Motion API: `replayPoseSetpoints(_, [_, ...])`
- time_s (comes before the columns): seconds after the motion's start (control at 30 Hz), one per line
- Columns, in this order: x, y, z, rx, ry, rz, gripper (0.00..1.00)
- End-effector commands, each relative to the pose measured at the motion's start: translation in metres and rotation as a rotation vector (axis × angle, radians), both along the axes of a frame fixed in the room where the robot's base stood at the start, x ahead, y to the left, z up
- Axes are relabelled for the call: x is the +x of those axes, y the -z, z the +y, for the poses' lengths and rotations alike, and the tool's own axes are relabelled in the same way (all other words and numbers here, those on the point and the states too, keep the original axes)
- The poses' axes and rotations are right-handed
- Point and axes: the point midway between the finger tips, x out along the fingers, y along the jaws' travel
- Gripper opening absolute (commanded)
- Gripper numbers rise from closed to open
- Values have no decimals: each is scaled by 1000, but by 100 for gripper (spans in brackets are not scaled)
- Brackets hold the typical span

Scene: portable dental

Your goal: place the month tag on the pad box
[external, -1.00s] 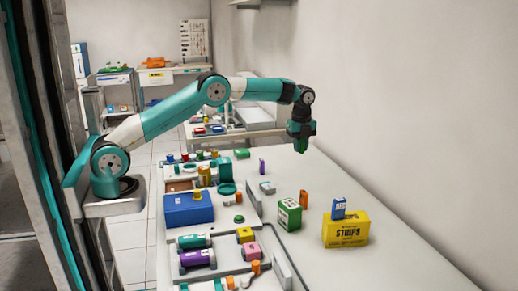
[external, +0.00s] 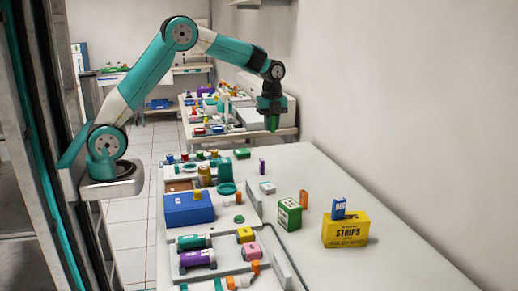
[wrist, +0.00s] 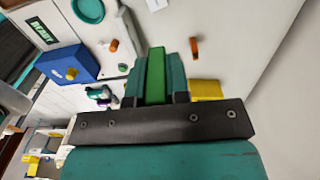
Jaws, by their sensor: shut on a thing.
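My gripper (external: 271,112) is high above the far end of the table. It is shut on a narrow green slab (external: 272,124), which also shows between the fingers in the wrist view (wrist: 155,76). This slab looks like a tag, but no lettering can be read on it. A blue tag (external: 338,207) with white lettering stands upright on the yellow strips box (external: 345,230). A green and white box (external: 289,214) stands left of the yellow box, with nothing on its top; its label is too small to read, so I cannot tell if it is the pad box.
An orange piece (external: 304,198) and a purple piece (external: 262,166) stand upright on the table. A blue box (external: 188,209) and several small bottles crowd the left side. The right side along the wall is clear.

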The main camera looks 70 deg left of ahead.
Motion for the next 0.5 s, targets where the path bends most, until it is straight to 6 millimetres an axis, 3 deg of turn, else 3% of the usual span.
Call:
replayPoseSetpoints(0.17, [-12, 10, -1, -1, 2, 4, 0])
replayPoseSetpoints(0.5, [-13, 101, -1, -1, 2, 8, 0])
